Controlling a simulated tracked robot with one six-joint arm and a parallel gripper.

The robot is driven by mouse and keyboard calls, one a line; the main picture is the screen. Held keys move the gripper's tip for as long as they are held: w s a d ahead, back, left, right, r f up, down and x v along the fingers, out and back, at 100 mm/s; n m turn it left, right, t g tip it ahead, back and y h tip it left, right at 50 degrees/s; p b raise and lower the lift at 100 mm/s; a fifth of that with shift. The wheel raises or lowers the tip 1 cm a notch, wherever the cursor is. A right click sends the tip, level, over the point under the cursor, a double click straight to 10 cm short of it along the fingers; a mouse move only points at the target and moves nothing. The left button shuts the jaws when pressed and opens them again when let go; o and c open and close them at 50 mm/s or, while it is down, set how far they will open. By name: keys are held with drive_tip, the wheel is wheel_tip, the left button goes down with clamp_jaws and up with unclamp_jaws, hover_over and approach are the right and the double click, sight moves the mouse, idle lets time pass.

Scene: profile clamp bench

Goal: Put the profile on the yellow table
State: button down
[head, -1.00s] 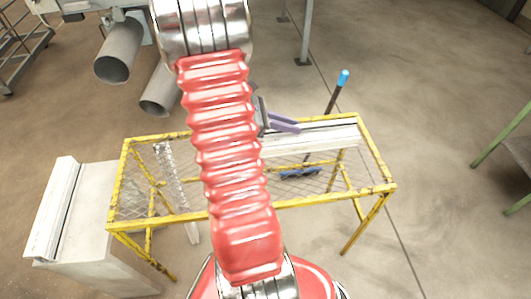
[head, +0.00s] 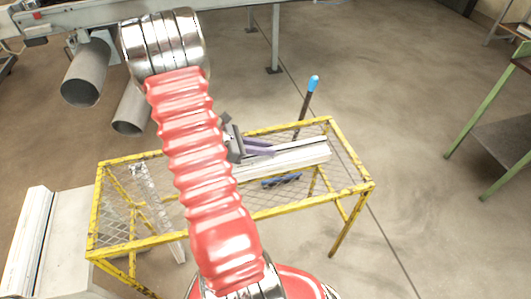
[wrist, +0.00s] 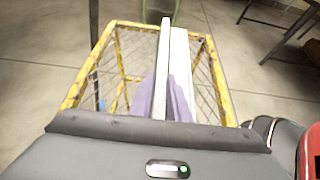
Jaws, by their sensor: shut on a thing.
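The profile (head: 305,156) is a long pale bar with a groove along it. It lies over the right half of the yellow table (head: 352,152), which has a yellow worn frame and a mesh top. My gripper (head: 260,149), with purple fingers, is shut on the profile, partly behind my red arm. In the wrist view the profile (wrist: 181,70) runs away from the gripper (wrist: 164,97) over the mesh of the yellow table (wrist: 222,85). I cannot tell whether it touches the mesh. Its near end is hidden.
A pale block with a similar bar (head: 24,240) stands at the left. A thin metal strip (head: 150,195) shows at the table's left part. A broom with a blue-tipped handle (head: 314,84) stands behind the table. A green-legged rack (head: 470,105) is at the right. Open floor lies between.

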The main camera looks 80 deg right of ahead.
drive_tip(key=shift+f, duration=1.4)
drive_tip(key=shift+f, duration=0.1)
drive_tip(key=c, duration=1.7)
unclamp_jaws()
drive_tip(key=v, duration=1.2)
